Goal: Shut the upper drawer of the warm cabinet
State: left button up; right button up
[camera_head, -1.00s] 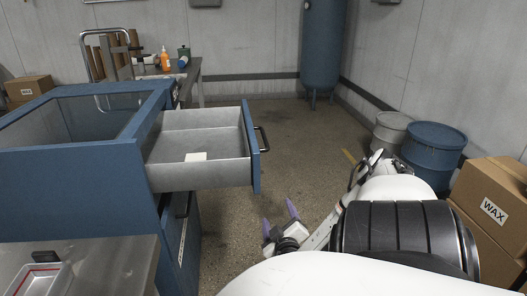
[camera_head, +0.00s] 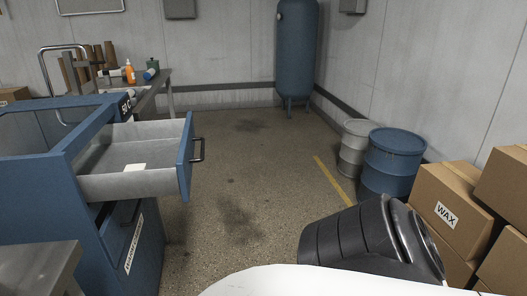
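The blue warm cabinet (camera_head: 30,185) stands at the left in the head view. Its upper drawer (camera_head: 140,185) is pulled out to the right, with a blue front (camera_head: 186,165) and a black handle (camera_head: 199,150). A small white item (camera_head: 135,168) lies on the drawer's floor. A lower drawer front with a white label (camera_head: 134,243) sits below it and looks closed. Neither of my grippers shows now; only part of my own arm is in view at the bottom right, away from the drawer.
Cardboard boxes, one marked WAX (camera_head: 447,215), are stacked at the right. A blue drum (camera_head: 392,165) and a grey drum (camera_head: 353,150) stand behind them. A metal table corner (camera_head: 35,270) is at the lower left. The floor (camera_head: 245,190) right of the drawer is clear.

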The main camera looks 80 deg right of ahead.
aim_at(167, 147)
jog(key=u, duration=0.25)
jog(key=k, duration=0.4)
jog(key=z, duration=1.9)
jog(key=i, duration=0.75)
jog(key=k, duration=0.5)
jog(key=z, duration=0.4)
jog(key=i, duration=0.75)
jog(key=z, duration=0.05)
